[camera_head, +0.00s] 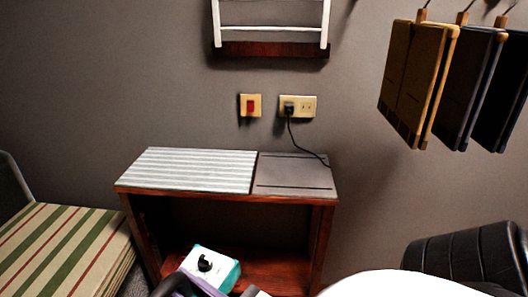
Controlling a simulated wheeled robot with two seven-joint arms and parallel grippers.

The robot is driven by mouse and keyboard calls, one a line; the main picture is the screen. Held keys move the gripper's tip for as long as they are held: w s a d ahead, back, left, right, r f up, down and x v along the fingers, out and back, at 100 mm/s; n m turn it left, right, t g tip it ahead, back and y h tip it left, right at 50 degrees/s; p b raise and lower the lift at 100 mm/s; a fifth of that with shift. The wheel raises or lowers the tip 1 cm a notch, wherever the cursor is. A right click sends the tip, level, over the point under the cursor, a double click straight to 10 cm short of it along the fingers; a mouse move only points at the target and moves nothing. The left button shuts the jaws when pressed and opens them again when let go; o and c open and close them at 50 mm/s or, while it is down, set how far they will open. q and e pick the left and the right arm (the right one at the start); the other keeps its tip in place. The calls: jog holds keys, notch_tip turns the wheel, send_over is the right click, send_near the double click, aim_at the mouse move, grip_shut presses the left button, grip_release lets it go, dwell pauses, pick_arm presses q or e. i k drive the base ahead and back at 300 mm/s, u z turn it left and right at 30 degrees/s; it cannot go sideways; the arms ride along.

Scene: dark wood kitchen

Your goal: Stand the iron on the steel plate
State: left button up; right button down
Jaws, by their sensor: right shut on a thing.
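The iron (221,266) appears to be the white and teal body with a black knob at the bottom of the head view, in front of the cabinet's opening. A purple and black part beside it is cut off by the lower edge. My right gripper (205,286) is at this bottom edge, shut on the iron; its fingers are only partly visible. The steel plate (293,174) is the flat grey panel on the right part of the cabinet top. It is bare. The iron is nearer to me and lower in the picture than the plate. My left gripper is not in view.
A striped pad (188,169) covers the left part of the cabinet top. A black cord runs from the wall socket (298,107) to the plate's back right edge. A striped cushioned seat (65,250) stands at left.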

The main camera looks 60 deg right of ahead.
aim_at(295, 170)
jog(key=u, duration=0.5)
jog(key=i, duration=0.65)
jog(key=z, duration=2)
jog(key=i, duration=0.5)
jog(key=z, duration=0.05)
